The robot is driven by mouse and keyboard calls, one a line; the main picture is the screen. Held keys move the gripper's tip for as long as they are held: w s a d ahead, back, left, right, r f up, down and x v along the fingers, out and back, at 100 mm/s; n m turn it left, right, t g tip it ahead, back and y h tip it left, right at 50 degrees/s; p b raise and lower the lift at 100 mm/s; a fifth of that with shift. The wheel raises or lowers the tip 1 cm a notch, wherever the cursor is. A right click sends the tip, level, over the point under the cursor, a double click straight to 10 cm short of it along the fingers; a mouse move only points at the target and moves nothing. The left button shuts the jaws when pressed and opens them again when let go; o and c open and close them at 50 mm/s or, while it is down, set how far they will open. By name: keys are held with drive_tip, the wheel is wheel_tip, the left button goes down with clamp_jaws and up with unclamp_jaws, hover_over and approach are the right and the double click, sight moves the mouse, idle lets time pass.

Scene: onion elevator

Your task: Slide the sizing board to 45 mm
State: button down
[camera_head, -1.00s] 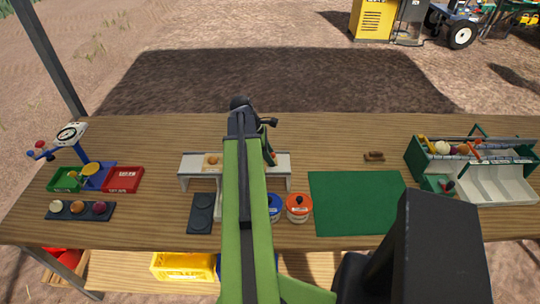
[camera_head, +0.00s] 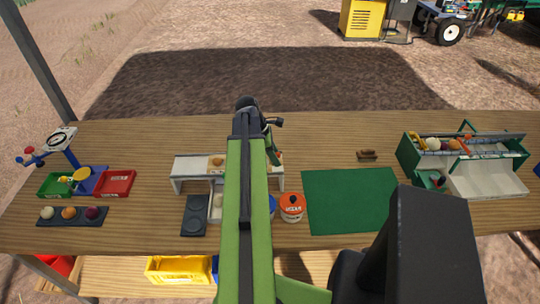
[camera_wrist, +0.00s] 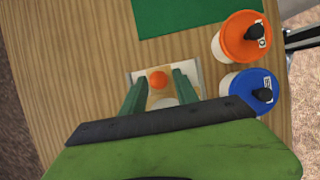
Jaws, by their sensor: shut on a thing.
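The sizing board (camera_wrist: 139,77) is pale with an orange round spot (camera_wrist: 158,80). In the wrist view it lies between and beyond the two green fingers of my gripper (camera_wrist: 160,93). The fingers stand apart but are shut on it. In the head view, a pale panel with an orange spot (camera_head: 217,161), which looks like the board, shows on the grey stand (camera_head: 187,167), left of my arm. My arm hides the middle of the stand and my fingertips there. No scale marks or millimetre figures are readable.
An orange-lidded jar (camera_head: 291,207) and a blue-lidded jar (camera_wrist: 247,92) stand close by. A green mat (camera_head: 350,202) lies to the right, before a green toolbox (camera_head: 405,152). A dark plate (camera_head: 195,217) lies in front of the stand. The scale and trays (camera_head: 114,184) are at left.

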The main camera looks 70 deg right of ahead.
drive_tip(key=shift+s+d, duration=0.4)
drive_tip(key=shift+s, duration=0.4)
drive_tip(key=shift+s+d, duration=0.35)
drive_tip(key=shift+s, duration=0.45)
drive_tip(key=c, duration=0.8)
unclamp_jaws()
drive_tip(key=shift+c, duration=0.2)
drive_tip(key=shift+s, duration=0.1)
wheel_tip(320, 180, up, 6)
drive_tip(key=p, duration=0.6)
